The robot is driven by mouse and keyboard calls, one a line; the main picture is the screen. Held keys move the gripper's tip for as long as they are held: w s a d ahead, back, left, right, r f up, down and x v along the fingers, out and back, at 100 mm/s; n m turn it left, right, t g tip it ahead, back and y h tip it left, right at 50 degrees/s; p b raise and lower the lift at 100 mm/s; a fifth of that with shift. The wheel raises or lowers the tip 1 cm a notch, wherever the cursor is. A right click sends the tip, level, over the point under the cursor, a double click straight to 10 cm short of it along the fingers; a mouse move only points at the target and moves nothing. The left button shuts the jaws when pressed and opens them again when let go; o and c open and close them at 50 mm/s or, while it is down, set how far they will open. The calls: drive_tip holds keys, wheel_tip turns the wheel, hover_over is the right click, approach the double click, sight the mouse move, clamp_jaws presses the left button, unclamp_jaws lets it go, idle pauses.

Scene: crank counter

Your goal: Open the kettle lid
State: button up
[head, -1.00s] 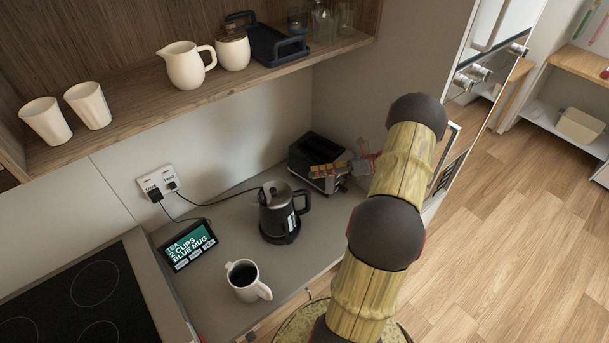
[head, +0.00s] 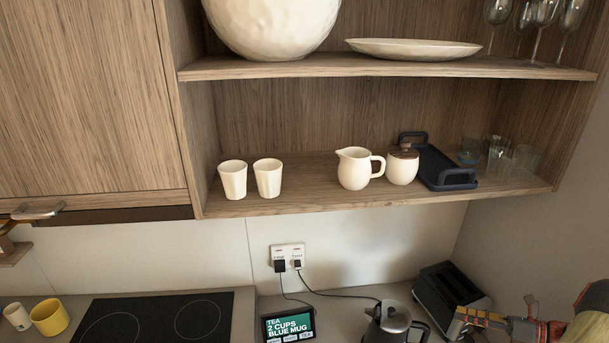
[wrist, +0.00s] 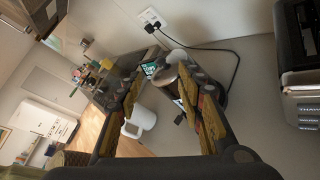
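The kettle (head: 390,323), dark with a steel lid, stands on the counter at the bottom of the head view. Its lid is down, and its lower body is cut off by the frame edge. My gripper (head: 468,316) is to the right of the kettle, in front of the toaster, apart from the kettle. In the wrist view my gripper (wrist: 160,80) has its two fingers spread with nothing held between them. The kettle (wrist: 178,58) shows beyond the fingertips, partly hidden by the right finger.
A black toaster (head: 450,288) stands behind my gripper. A display (head: 288,326) is left of the kettle, and cords run to a wall socket (head: 287,256). A white mug (wrist: 141,118) shows in the wrist view. A shelf (head: 380,188) with crockery overhangs the counter.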

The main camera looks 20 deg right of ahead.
drive_tip(key=s+a+f+n+g+h+b, duration=0.1)
drive_tip(key=s+a+f+n+g, duration=0.45)
drive_tip(key=a+n, duration=0.4)
drive_tip(key=a+r+n+h+b, duration=0.2)
drive_tip(key=a+r+n+b, duration=0.2)
drive_tip(key=a+n, duration=0.5)
drive_tip(key=a+r+n+h+b, duration=0.3)
drive_tip(key=a+n+b, duration=0.4)
drive_tip(key=a, duration=0.7)
drive_tip(key=a+r+n+h+b, duration=0.3)
drive_tip(key=a+r+n+b, duration=0.1)
drive_tip(key=a+n, duration=0.7)
drive_tip(key=shift+s+a+r+g+b, duration=0.25)
drive_tip(key=shift+a+r+g+b, duration=0.15)
drive_tip(key=shift+a+b, duration=0.4)
